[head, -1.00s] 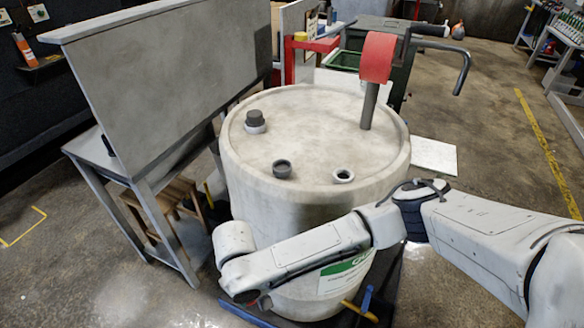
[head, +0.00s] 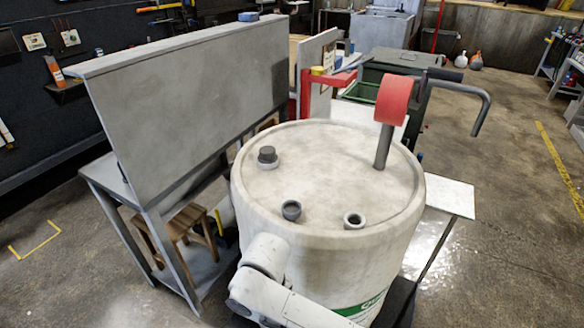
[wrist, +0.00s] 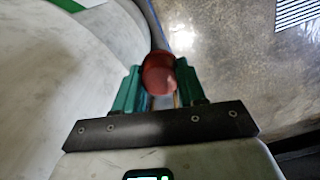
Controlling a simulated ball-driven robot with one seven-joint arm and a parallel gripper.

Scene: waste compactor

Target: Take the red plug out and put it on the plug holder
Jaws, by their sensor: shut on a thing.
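The red plug (wrist: 158,78), a short rounded red piece, sits between the teal fingers of my gripper (wrist: 158,70) in the wrist view. The gripper is shut on it. The plug and gripper are beside the curved pale wall of the drum (wrist: 60,85), above the floor. In the head view only my arm shows at the lower middle, in front of the large pale drum (head: 290,210); the gripper and plug are hidden there. I cannot tell for sure which thing is the plug holder.
The drum top carries a dark cap (head: 267,156), two short necks (head: 291,210) (head: 354,220) and a post with a red roller (head: 394,98). A grey bench with a tall panel (head: 200,95) stands left. A red bracket (head: 330,78) stands behind. Floor is open at right.

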